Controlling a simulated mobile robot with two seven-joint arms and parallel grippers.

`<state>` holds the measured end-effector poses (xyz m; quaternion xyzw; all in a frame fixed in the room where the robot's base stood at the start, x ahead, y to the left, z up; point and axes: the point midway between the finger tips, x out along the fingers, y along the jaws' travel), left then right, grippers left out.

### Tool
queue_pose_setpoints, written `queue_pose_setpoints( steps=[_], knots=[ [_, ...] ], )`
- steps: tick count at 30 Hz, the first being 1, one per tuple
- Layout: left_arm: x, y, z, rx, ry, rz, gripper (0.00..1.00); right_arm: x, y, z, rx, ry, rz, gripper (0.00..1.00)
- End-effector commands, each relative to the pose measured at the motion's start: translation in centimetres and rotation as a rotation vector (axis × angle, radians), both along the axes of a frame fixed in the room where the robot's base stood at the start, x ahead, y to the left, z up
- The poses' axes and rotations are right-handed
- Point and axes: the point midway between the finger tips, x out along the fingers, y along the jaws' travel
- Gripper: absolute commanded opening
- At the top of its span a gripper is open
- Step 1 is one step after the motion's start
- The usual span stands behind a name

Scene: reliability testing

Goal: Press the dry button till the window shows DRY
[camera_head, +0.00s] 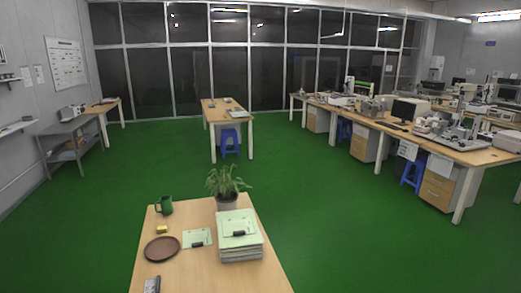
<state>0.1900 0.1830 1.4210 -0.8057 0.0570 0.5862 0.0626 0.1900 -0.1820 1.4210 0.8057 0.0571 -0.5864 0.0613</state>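Neither of my grippers is in view. I cannot make out any button or display window marked DRY; lettering at this distance is too small to read. A small white device (72,111) stands on the grey metal bench (62,129) by the left wall. Several lab instruments stand on the long workbenches at the right, among them a dark monitor (404,109). I cannot tell which device carries the dry button.
A near wooden table (205,277) holds a potted plant (227,187), green mug (164,205), brown round tray (161,249), paper stack (240,241) and a dark grey item (152,284). A middle table (222,107) and blue stools (229,142) stand beyond. Green floor is open between them.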

Motion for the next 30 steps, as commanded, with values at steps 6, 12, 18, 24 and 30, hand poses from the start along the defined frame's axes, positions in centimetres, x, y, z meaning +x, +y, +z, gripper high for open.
queue_pose_setpoints(
  steps=[6,12,18,24,30],
  knots=[
    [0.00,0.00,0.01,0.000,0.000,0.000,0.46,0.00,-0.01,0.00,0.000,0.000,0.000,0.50],
    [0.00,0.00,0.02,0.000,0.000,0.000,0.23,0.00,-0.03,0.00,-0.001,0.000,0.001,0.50],
    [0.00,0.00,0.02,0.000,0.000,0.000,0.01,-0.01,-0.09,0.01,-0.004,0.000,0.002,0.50],
    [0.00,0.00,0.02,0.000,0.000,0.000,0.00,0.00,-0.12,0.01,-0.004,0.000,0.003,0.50],
    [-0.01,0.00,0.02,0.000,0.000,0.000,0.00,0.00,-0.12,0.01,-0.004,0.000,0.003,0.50]
  ],
)
